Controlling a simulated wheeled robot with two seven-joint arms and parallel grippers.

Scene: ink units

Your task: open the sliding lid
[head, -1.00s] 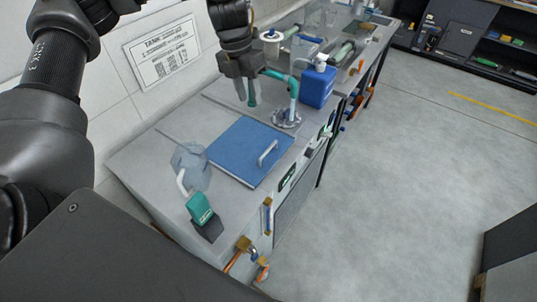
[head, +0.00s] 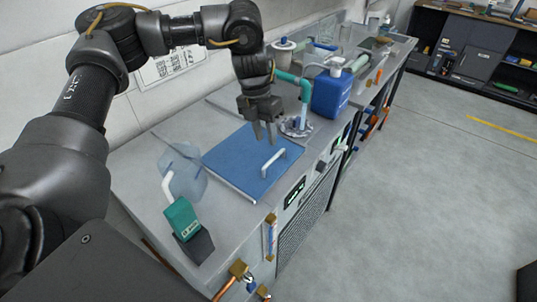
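The sliding lid is a flat blue square panel (head: 232,162) set in the grey counter top, lying flat. A pale bar handle (head: 273,162) stands on it near its front right edge. My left gripper (head: 264,140) points down over the right part of the lid, just behind and above the handle. Its two fingers are apart with nothing seen between them. I cannot tell whether the fingertips touch the lid. My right gripper is not in view.
A clear jug (head: 186,172) and a green bottle-like item (head: 182,218) stand on the counter left of the lid. A teal pipe (head: 304,100) and a blue container (head: 331,95) stand behind it to the right. The floor (head: 440,190) at right is clear.

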